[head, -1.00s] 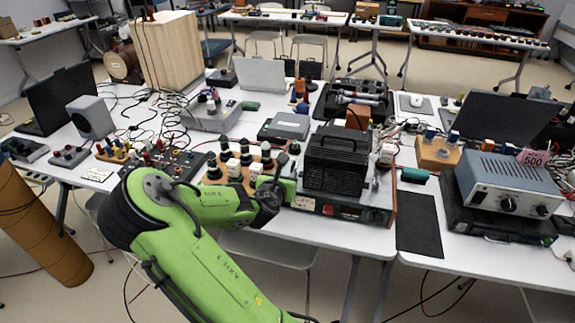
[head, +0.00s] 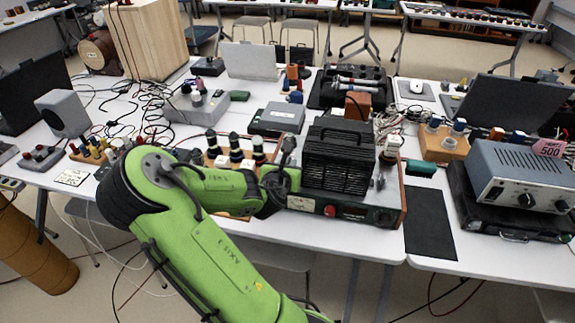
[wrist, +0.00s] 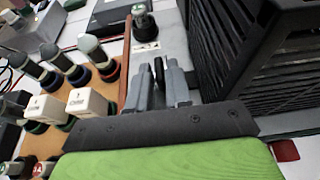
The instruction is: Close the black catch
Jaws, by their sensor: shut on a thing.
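A small black catch (wrist: 158,70) shows as a dark upright piece between my fingertips in the wrist view. My gripper (wrist: 168,75) is shut on it, with grey fingers either side. It is over the metal top of an amplifier-like unit, between the brown wooden side panel (wrist: 125,70) and the black vented housing (wrist: 235,45). In the head view the unit (head: 345,165) stands at the table's front edge. My green arm reaches to its left end, and its wrist hides my fingertips and the catch there. The lower part of the catch is hidden by my fingers.
A wooden block with dark-topped posts and white cubes (wrist: 73,102) stands close left of my gripper. A dark-capped post (wrist: 143,25) rises just beyond my fingers. A black mat (head: 428,222) lies right of the unit, largely bare. A grey instrument (head: 520,178) stands farther right.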

